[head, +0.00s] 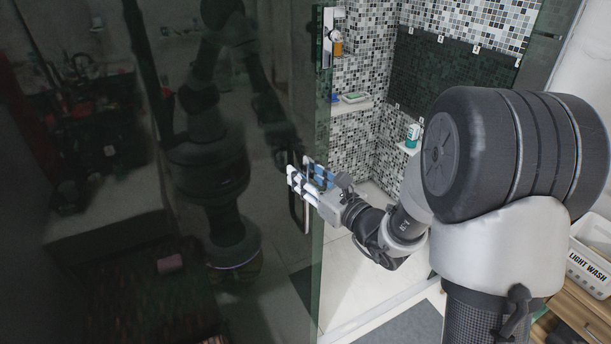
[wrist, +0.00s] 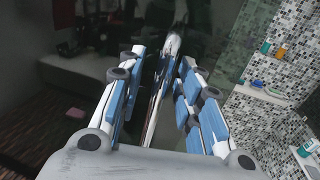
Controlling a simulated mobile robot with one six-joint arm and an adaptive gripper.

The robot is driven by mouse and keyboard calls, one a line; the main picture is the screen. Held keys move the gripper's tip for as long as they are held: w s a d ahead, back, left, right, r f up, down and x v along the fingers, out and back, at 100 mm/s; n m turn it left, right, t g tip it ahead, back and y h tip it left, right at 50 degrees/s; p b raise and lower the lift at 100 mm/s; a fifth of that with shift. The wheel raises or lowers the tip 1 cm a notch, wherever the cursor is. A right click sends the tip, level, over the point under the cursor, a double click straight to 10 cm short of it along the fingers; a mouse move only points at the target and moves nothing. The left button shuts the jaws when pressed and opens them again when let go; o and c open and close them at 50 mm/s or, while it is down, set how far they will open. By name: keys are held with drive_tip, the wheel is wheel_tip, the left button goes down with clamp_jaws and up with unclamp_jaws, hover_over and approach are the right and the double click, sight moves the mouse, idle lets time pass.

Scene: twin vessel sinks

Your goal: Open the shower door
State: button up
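The shower door is a dark, reflective glass panel (head: 255,130) filling the left half of the head view, with a greenish upright edge. Its slim vertical handle (head: 306,215) is near that edge and partly hidden by my gripper (head: 310,180). In the wrist view the metal handle (wrist: 172,45) runs between the two blue-padded fingers of my gripper (wrist: 162,62). The fingers are spread on either side of it, with gaps visible; contact cannot be made out. The lower part of the handle is hard to see.
Right of the door's edge the mosaic-tiled shower (head: 355,140) shows, with bottles on small shelves (head: 350,104). A white basket (head: 590,250) marked "LIGHT WASH" stands on a wooden cabinet (head: 580,318) at the right. A grey mat (head: 405,325) lies on the floor below my arm.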

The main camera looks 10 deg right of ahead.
drive_tip(key=v, duration=1.2)
